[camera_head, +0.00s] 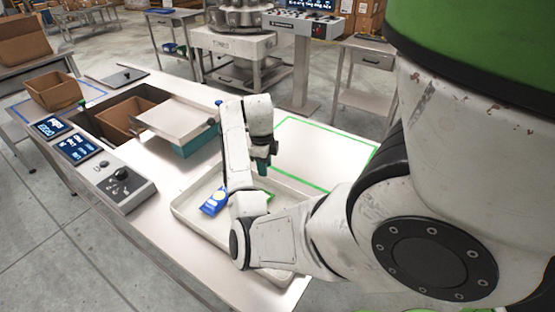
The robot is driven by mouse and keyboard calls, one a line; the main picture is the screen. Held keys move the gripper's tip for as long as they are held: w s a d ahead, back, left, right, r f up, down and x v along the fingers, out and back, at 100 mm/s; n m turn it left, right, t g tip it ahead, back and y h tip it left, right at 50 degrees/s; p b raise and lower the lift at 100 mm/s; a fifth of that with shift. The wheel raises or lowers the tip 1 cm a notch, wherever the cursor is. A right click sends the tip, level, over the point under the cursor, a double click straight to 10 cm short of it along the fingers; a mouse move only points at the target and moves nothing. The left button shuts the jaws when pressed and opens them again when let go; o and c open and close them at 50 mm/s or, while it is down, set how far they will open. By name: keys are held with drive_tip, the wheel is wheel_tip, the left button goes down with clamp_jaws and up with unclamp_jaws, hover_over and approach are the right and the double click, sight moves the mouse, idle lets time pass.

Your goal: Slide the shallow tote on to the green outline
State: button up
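The shallow tote is a pale, low-walled tray (196,229) on the white bench, at the lower middle of the view. My forearm hides much of the tote's middle and right side. The green outline (334,131) is a thin rectangle on the bench top behind and right of the tote; its inside looks bare. My gripper (264,168) points down near the tote's far edge, by the outline's left side. Its fingers are too small and dark to tell open from shut.
A raised pale plate (178,118) over a teal box (196,145) stands left of my wrist. Brown bins (124,118), a control panel with screens (76,148) and a knob (119,173) line the bench's left side. A weighing machine (236,42) stands beyond the bench.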

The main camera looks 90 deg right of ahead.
sight(273, 188)
drive_tip(key=s+d+m, duration=0.1)
drive_tip(key=m, duration=0.1)
drive_tip(key=s+r+m, duration=0.1)
drive_tip(key=shift+s+d+m+y, duration=0.25)
drive_tip(key=shift+d+m+y, duration=0.15)
drive_tip(key=shift+f, duration=0.1)
wheel_tip(273, 188, down, 11)
drive_tip(key=shift+r+p, duration=0.15)
drive_tip(key=shift+p, duration=0.35)
drive_tip(key=shift+c, duration=0.4)
clamp_jaws()
idle(0.9)
